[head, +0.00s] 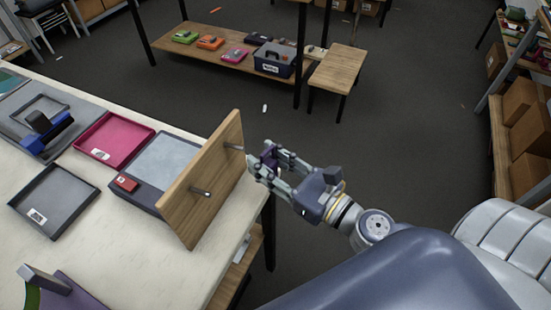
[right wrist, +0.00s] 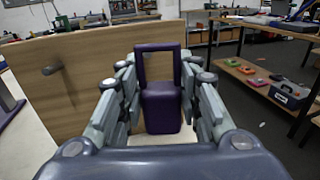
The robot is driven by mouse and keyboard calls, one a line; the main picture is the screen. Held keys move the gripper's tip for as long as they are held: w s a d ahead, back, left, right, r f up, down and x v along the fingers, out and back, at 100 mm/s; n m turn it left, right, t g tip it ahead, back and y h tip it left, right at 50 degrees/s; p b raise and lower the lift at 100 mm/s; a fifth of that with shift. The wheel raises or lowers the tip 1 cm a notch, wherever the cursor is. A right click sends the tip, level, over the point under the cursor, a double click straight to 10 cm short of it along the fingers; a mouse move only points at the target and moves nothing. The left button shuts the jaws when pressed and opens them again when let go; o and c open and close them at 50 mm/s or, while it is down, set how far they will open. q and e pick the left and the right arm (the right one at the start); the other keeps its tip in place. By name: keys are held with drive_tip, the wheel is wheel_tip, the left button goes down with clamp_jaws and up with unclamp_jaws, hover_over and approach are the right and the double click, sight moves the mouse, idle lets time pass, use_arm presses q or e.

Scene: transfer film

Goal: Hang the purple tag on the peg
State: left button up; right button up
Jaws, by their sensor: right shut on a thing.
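The purple tag (head: 269,157) is in my right gripper (head: 262,168), just right of the upright wooden board (head: 218,168). In the right wrist view the tag (right wrist: 161,108) stands upright between the fingers (right wrist: 162,100), its open frame at the top and solid body below. Two metal pegs stick out of the board's face: a near peg (head: 201,192) and a far peg (head: 234,147). The far peg is close to the fingertips. The near peg shows at left in the wrist view (right wrist: 52,68). The tag and fingers hide part of the board there. My left gripper is out of view.
The board stands at the right edge of the pale table (head: 130,235). A wooden shelf (head: 222,62) with a toolbox (head: 274,60) stands farther back.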

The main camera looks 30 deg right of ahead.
sight(228, 148)
drive_tip(key=shift+p+x, duration=0.45)
drive_tip(key=shift+x, duration=0.4)
drive_tip(key=w+a+p, duration=0.1)
drive_tip(key=w+a+f+p, duration=0.1)
drive_tip(key=w+a, duration=0.1)
drive_tip(key=shift+w+a, duration=0.2)
drive_tip(key=shift+w, duration=0.1)
drive_tip(key=shift+a+f, duration=0.1)
drive_tip(key=shift+f, duration=0.2)
drive_tip(key=o, duration=1)
drive_tip(key=shift+a, duration=0.1)
drive_tip(key=shift+o, duration=0.4)
drive_tip(key=shift+w+a+f, duration=0.1)
drive_tip(key=shift+w+a, duration=0.15)
drive_tip(key=shift+w, duration=0.25)
drive_tip(key=shift+s+d, duration=0.1)
drive_tip(key=shift+d, duration=0.05)
